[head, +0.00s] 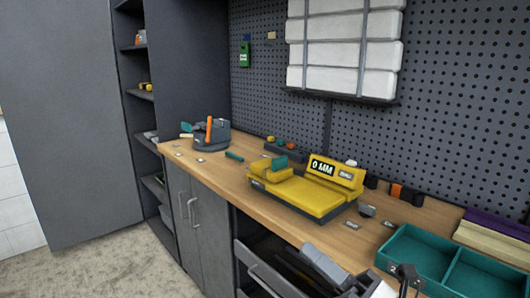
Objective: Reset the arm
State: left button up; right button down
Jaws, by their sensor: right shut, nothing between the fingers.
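My right gripper (405,274) shows at the bottom right, in front of the workbench and beside the teal tray. Its fingers are shut with nothing between them. Part of my arm shows to its left at the bottom edge. My left gripper is not in view. A yellow device (305,190) with a "0 MM" display stands on the wooden workbench (238,178), apart from my gripper.
A teal divided tray (415,252) sits at the bench's right end, close to my gripper. A dark tool holder (211,134) with an orange item stands at the far left of the bench. A pegboard (440,110) rises behind. Grey floor (100,268) is clear at left.

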jog(key=s+d+f+m+t+h, duration=0.1)
jog(key=s+d+f+m+h, duration=0.15)
jog(key=f+m+h, duration=0.6)
jog(key=s+d+f+m+t+h, duration=0.1)
jog(key=d+f+m+h, duration=0.3)
jog(key=f+m, duration=0.85)
jog(key=s+f+m+g+h, duration=0.2)
jog(key=s+f+m+g, duration=0.3)
jog(key=s+f+m, duration=0.3)
jog(key=shift+s+f+m+g, duration=0.35)
jog(key=shift+s+m, duration=0.25)
jog(key=shift+m, duration=0.6)
